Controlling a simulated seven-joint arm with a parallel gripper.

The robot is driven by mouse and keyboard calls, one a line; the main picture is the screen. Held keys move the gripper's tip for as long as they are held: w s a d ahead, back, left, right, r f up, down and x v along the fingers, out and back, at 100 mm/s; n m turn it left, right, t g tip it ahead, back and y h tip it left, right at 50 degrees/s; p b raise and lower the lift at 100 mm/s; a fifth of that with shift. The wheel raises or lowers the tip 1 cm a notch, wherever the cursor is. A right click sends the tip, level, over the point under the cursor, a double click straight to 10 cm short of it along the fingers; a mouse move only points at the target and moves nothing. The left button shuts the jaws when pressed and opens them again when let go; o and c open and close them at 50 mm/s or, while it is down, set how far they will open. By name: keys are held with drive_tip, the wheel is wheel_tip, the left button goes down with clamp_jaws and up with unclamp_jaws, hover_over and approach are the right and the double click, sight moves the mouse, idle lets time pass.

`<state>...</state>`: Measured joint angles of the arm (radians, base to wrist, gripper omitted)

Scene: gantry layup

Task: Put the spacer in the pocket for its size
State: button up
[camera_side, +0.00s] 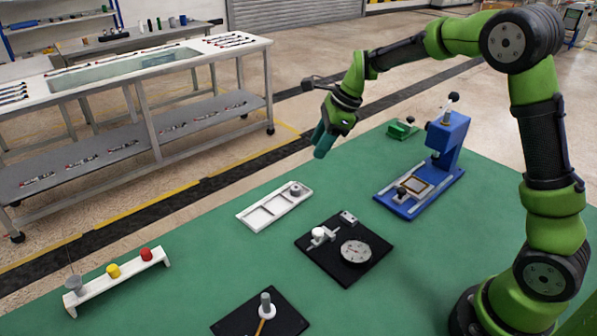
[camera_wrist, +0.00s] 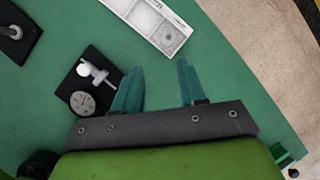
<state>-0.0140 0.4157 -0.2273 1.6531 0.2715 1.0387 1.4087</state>
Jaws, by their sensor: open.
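A white tray (camera_side: 262,212) with several pockets lies on the green table. A short grey round piece (camera_side: 296,188), apparently the spacer, sits in its right-end pocket. In the wrist view the tray (camera_wrist: 128,10) is at the top, with the grey piece (camera_wrist: 169,36) in the end nearest my gripper. The tray's other pockets look empty; any size marks are too small to read. My gripper (camera_side: 320,146) is open and empty, raised above the table beyond the tray. In the wrist view its teal fingers (camera_wrist: 159,68) are spread apart below the tray, touching nothing.
A black plate with a dial gauge (camera_side: 356,253) lies in front of the tray. A blue press (camera_side: 449,137) stands at the right. A white rack (camera_side: 121,276) with coloured caps is at the left. A black plate with a post (camera_side: 290,317) is at the front.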

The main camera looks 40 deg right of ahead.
drive_tip(key=s+a+r+n+t, duration=0.1)
drive_tip(key=s+a+r+n, duration=0.1)
drive_tip(key=s+r+n, duration=0.4)
drive_tip(key=s+a+r+n+t, duration=0.1)
drive_tip(key=s+a+r+n, duration=0.1)
drive_tip(key=s+r+n, duration=0.45)
drive_tip(key=s+f+n+t+h, duration=0.1)
drive_tip(key=s+f+n, duration=0.2)
drive_tip(key=s+n, duration=0.5)
drive_tip(key=s+a, duration=0.1)
drive_tip(key=s, duration=0.4)
drive_tip(key=shift+f+t, duration=0.3)
drive_tip(key=shift+f, duration=0.05)
drive_tip(key=shift+n, duration=0.25)
drive_tip(key=shift+c, duration=0.4)
